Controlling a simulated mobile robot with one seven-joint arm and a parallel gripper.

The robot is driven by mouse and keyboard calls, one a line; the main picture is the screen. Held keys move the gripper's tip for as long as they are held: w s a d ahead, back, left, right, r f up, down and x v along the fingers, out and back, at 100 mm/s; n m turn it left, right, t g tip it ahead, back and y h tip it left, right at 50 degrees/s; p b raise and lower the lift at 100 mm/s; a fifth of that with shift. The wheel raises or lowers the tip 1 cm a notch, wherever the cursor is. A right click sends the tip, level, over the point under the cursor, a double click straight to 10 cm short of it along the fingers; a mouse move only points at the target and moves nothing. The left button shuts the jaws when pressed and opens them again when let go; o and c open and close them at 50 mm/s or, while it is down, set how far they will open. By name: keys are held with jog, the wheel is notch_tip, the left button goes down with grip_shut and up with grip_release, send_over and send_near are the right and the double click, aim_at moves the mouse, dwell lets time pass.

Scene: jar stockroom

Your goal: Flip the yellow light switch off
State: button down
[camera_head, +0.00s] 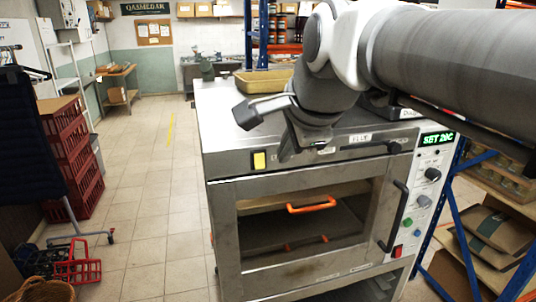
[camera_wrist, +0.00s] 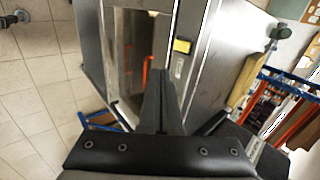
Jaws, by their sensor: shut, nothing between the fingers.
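The yellow light switch (camera_head: 259,160) is a small upright yellow rocker on the upper left of the metal oven's front panel (camera_head: 228,165). It also shows in the wrist view (camera_wrist: 182,46), ahead of and to the right of my fingertips. I cannot tell which way the rocker is tipped. My gripper (camera_head: 285,151) is just right of the switch in the head view, in front of the panel, and partly hidden by my own wrist. In the wrist view my gripper (camera_wrist: 160,74) has its fingers together and empty. A gap shows between the fingertips and the switch.
The oven door has an orange-handled tray (camera_head: 312,208) behind its glass and a dark door handle (camera_head: 394,217). Knobs and a green display (camera_head: 438,138) are at right. A tan tray (camera_head: 263,81) sits on top. Red crates (camera_head: 75,165) stand left; the floor between is clear.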

aim_at(259, 161)
jog(key=shift+a, duration=0.15)
dwell(0.3)
jog(key=shift+w+a+r+p+x, duration=0.1)
jog(key=shift+w+r+p+x, duration=0.25)
jog(key=shift+x, duration=1.85)
jog(key=shift+w+a+r+p+x, duration=0.1)
jog(key=shift+w+r+p+x, duration=0.3)
jog(key=shift+x, duration=1.75)
jog(key=shift+w+a+r+p+x, duration=0.15)
jog(key=shift+p+x, duration=0.3)
jog(key=shift+x, duration=1.75)
jog(key=shift+f, duration=0.1)
